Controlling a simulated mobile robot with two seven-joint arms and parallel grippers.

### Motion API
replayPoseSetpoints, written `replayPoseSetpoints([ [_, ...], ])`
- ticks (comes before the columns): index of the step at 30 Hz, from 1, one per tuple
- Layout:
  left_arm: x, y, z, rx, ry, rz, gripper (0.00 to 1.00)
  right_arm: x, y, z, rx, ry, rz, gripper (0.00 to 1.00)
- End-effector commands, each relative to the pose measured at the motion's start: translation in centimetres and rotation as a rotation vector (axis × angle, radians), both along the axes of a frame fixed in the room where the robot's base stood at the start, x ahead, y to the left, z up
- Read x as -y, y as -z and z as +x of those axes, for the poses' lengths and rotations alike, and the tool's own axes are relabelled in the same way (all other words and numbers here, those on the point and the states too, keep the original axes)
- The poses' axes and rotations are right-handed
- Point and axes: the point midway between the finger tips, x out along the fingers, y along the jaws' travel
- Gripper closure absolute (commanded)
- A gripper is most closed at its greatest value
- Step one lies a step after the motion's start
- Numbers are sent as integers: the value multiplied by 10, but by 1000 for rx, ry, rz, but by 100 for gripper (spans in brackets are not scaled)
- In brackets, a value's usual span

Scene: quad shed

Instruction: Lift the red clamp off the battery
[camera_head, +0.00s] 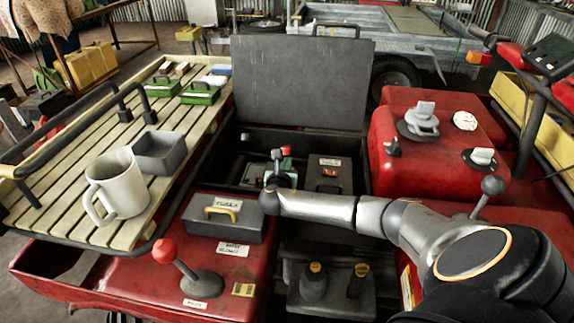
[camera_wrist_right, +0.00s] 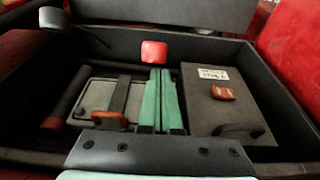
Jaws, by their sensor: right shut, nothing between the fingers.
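A dark box with a white label (camera_head: 340,185), which looks like the battery, sits in the open black compartment. It also shows in the wrist view (camera_wrist_right: 205,115). A small red-orange piece lies on its top (camera_head: 329,172), also in the wrist view (camera_wrist_right: 222,93). It may be the clamp. A similar red-orange piece (camera_wrist_right: 110,118) lies on the grey box to the left. My right gripper (camera_head: 279,166) reaches down into the compartment, left of the dark box. Its green fingers (camera_wrist_right: 159,72) are together, with nothing held. A red square block (camera_wrist_right: 153,51) shows beyond them. My left gripper is out of view.
The raised grey lid (camera_head: 300,85) stands behind the compartment. A red tank (camera_head: 400,165) is to the right. A labelled grey case (camera_head: 222,225) and a red-knobbed lever (camera_head: 165,252) are at the front left. A slatted rack (camera_head: 65,190) holds a mug (camera_head: 125,180).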

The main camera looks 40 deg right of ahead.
Motion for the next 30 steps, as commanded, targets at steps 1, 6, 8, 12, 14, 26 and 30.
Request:
replayPoseSetpoints([
  [1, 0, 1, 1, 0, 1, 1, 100, 1, 1, 1, 1, 0, 1, 100],
  [6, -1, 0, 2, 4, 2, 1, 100, 3, 1, 2, 1, 0, 1, 100],
  [8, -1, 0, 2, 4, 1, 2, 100, 2, 1, 2, 0, 0, 0, 100],
  [12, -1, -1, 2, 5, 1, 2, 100, 2, 0, 2, 0, 0, 0, 100],
  [14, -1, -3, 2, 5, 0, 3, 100, 3, -2, 2, -2, 0, 2, 100],
  [26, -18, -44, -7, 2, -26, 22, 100, 12, -31, 10, -61, 1, 76, 100],
  [30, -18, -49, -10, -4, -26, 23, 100, 17, -37, 13, -62, 1, 77, 100],
])
